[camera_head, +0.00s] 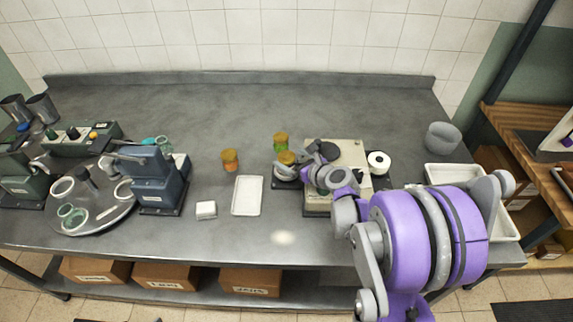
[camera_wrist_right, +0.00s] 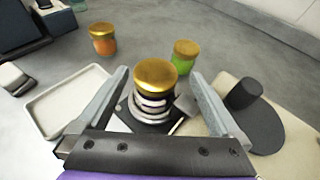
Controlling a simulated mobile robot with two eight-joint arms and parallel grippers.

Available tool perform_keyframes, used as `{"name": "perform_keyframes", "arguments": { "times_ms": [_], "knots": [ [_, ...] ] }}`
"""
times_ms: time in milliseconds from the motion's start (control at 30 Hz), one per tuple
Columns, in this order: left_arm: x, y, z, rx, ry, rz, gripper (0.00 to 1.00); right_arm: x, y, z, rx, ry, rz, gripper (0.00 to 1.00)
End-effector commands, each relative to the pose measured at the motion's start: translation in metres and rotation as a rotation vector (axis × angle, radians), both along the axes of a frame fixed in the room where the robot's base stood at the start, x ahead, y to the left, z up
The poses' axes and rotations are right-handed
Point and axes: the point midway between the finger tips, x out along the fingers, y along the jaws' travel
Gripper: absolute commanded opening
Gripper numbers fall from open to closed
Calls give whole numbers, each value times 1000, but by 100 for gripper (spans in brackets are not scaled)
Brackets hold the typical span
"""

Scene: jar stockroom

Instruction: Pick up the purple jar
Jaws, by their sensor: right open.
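The jar with a gold lid and dark purplish contents (camera_wrist_right: 153,99) stands upright in the middle of the right wrist view, on a small round base with pale rings around its lower part. In the head view its gold lid (camera_head: 287,158) shows just left of my right gripper (camera_head: 297,171). My right gripper is open; in the wrist view its two fingers (camera_wrist_right: 158,75) spread to either side of the jar, with gaps visible. Whether the fingertips are level with the jar is hard to tell. My left gripper is not in view.
An orange jar (camera_head: 230,160) and a green jar (camera_head: 281,141) stand nearby. A white tray (camera_head: 247,196) lies to the left. A beige machine (camera_head: 350,154) stands right of the jar. The rear counter is clear.

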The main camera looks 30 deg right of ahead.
Motion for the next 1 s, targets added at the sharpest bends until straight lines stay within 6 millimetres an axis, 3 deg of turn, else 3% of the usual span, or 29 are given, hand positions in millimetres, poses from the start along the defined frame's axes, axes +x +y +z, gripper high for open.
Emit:
{"name": "perform_keyframes", "arguments": {
  "times_ms": [300,633,1000],
  "knots": [
    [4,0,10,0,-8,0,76,40,10,-13,-1,0,3,100],
    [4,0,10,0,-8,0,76,46,10,-17,-2,1,2,100],
    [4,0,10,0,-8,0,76,46,10,-17,-2,1,2,35]
  ]
}}
